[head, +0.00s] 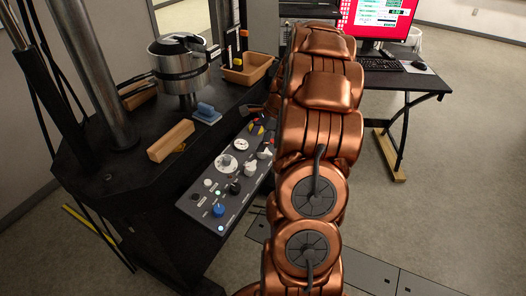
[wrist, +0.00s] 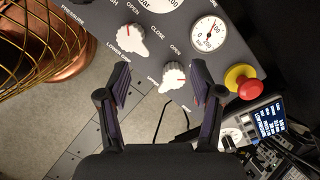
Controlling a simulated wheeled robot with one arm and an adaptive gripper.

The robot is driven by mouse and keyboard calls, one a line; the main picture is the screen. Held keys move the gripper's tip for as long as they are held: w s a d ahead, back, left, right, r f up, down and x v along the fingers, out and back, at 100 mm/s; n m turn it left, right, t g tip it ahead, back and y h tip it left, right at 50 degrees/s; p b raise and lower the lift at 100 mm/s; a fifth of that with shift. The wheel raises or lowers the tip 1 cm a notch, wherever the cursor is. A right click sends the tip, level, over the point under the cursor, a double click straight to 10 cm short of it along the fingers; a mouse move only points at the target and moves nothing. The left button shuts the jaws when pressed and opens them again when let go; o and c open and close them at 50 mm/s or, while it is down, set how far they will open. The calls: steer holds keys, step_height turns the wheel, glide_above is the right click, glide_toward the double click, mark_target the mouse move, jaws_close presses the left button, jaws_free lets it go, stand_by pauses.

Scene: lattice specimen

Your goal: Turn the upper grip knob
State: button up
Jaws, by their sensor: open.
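The upper grip knob (wrist: 174,78) is a white knob with pointed lobes on the dark grey control panel. In the wrist view it lies between my two fingers, nearer the right one. My gripper (wrist: 160,66) is open and empty, its dark fingers spread to either side. I cannot tell how far the fingertips are from the panel. The lower grip knob (wrist: 131,40), white with a red mark, is up and left of it. In the head view the upper grip knob (head: 264,153) shows close beside my copper arm, which hides much of my gripper.
A red emergency button (wrist: 248,88) on a yellow base sits right of the knob, with a round gauge (wrist: 208,33) above. In the head view a wooden block (head: 171,141), blue-handled tool (head: 207,113) and tray (head: 247,69) lie on the machine table. A computer desk (head: 405,79) stands behind right.

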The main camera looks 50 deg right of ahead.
steer(key=d+f+m, duration=0.1)
steer(key=d, duration=0.3)
steer(key=d+f+m, duration=0.1)
steer(key=shift+s+d+f+m+t, duration=0.3)
steer(key=shift+s+d+f+t, duration=0.05)
steer(key=shift+d+t, duration=0.05)
steer(key=shift+p+x, duration=0.95)
steer(key=shift+x, duration=2.85)
steer(key=shift+d, duration=0.15)
steer(key=c, duration=1.1)
